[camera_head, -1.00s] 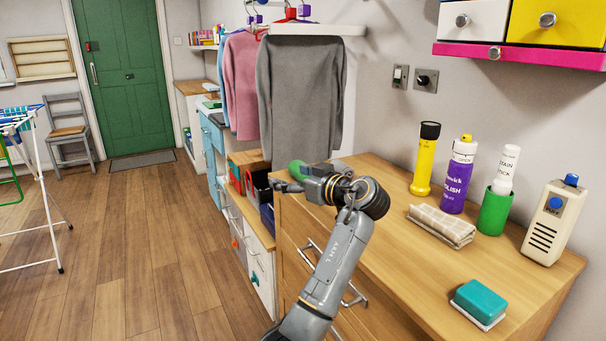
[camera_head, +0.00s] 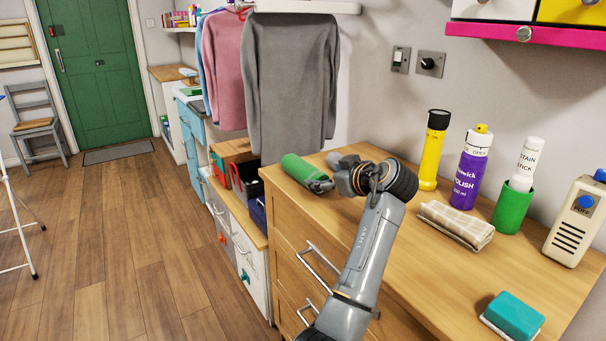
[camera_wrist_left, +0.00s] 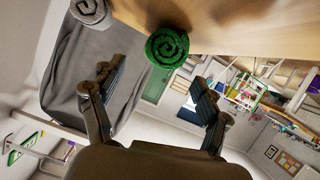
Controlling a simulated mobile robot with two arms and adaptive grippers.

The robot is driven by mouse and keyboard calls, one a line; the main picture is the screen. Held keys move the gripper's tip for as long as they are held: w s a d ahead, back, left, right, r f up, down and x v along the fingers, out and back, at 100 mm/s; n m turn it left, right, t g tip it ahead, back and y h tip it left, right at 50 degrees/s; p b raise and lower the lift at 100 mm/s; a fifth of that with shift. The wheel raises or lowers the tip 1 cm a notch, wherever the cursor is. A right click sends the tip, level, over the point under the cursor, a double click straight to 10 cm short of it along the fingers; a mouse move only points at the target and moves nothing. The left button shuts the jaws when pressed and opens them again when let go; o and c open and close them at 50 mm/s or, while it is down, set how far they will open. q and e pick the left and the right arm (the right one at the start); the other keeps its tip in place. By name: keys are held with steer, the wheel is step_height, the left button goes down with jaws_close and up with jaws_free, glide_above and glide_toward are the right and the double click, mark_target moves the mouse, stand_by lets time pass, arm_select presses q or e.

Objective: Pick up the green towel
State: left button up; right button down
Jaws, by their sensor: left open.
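The green towel (camera_head: 300,171) is a rolled cylinder lying on the wooden dresser top, near its far left corner. In the left wrist view the spiral end of the green towel (camera_wrist_left: 167,46) faces the camera, just beyond and between the fingertips. My left gripper (camera_head: 328,176) is low over the dresser at the towel's near right end, partly covering it. In the wrist view the left gripper (camera_wrist_left: 156,86) has its fingers spread wide with nothing between them. I cannot tell if a finger touches the towel. My right gripper is not in view.
A grey rolled towel (camera_wrist_left: 88,9) lies beside the green one. The dresser top (camera_head: 420,272) also holds a yellow canister (camera_head: 433,150), a purple polish can (camera_head: 470,172), a folded checked cloth (camera_head: 456,224) and a teal sponge (camera_head: 514,314). A grey top (camera_head: 290,90) hangs behind.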

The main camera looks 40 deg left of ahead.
mark_target(320, 176)
arm_select(q)
steer(key=x, duration=0.6)
steer(key=shift+s+f, duration=0.15)
steer(key=shift+d, duration=0.1)
steer(key=c, duration=1.3)
